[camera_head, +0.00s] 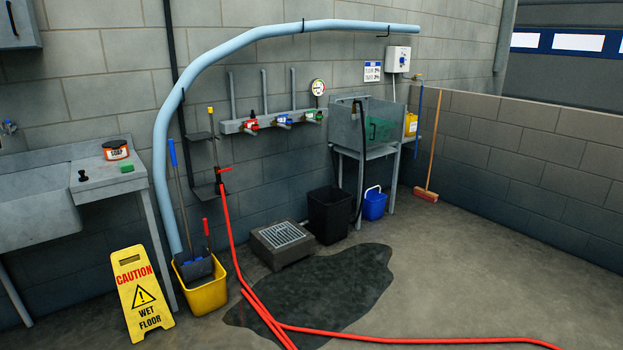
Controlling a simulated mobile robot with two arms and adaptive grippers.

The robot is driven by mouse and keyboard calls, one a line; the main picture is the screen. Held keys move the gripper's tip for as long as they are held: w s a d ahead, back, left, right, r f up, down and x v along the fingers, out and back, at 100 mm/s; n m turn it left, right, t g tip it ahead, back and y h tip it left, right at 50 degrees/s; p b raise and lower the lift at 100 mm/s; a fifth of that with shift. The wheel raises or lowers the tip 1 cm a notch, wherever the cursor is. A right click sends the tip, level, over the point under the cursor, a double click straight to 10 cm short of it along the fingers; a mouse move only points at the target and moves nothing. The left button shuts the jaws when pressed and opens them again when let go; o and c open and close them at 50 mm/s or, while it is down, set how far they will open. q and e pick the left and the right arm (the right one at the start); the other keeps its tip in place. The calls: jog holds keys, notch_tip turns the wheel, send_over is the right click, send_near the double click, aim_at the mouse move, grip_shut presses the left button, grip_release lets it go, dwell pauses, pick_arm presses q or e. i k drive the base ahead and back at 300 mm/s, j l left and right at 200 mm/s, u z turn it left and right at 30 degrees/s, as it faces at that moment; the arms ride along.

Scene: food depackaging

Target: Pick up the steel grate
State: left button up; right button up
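The steel grate (284,234) is a light grey slotted square. It lies on top of a low dark block (283,253) on the floor against the back wall, just left of a black bin. Nothing covers the grate. Neither of my grippers shows in the head view.
A dark wet patch (325,290) spreads in front of the block, with a red hose (262,312) across the floor. A yellow bucket (203,290) and a caution sign (142,295) stand to the left. A black bin (329,214) and blue bucket (374,204) stand right.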

aim_at(288, 225)
jog(key=i, duration=2.45)
